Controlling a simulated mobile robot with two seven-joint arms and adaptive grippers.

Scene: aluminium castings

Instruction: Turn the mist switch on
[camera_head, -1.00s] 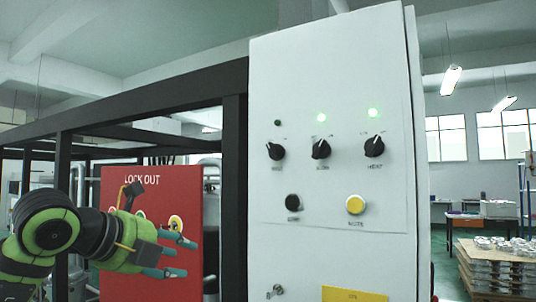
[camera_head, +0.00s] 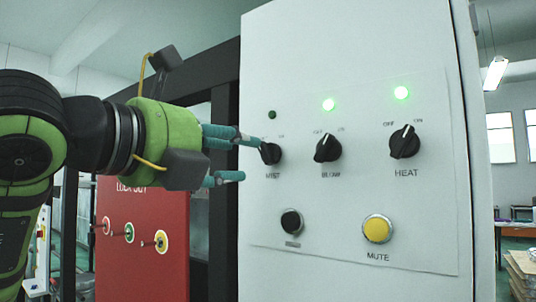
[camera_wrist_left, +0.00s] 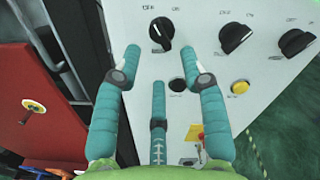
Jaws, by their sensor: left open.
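The mist switch (camera_head: 270,153) is a black rotary knob at the left of the white panel's knob row. The lamp above it (camera_head: 272,114) is dark. It also shows in the left wrist view (camera_wrist_left: 161,33), just past and between my two outer fingertips. My left gripper (camera_head: 246,160) is open and empty, its teal fingers pointing at the panel. In the head view the upper fingertip overlaps the knob's left edge; I cannot tell if it touches. In the wrist view the left gripper (camera_wrist_left: 160,58) has its third finger below the knob. My right gripper is not in view.
The blow knob (camera_head: 328,147) and heat knob (camera_head: 405,142) stand to the right under lit green lamps. A black button (camera_head: 291,222) and yellow mute button (camera_head: 377,229) are below. A red lockout board (camera_head: 150,275) stands left, beside a black frame (camera_head: 222,215).

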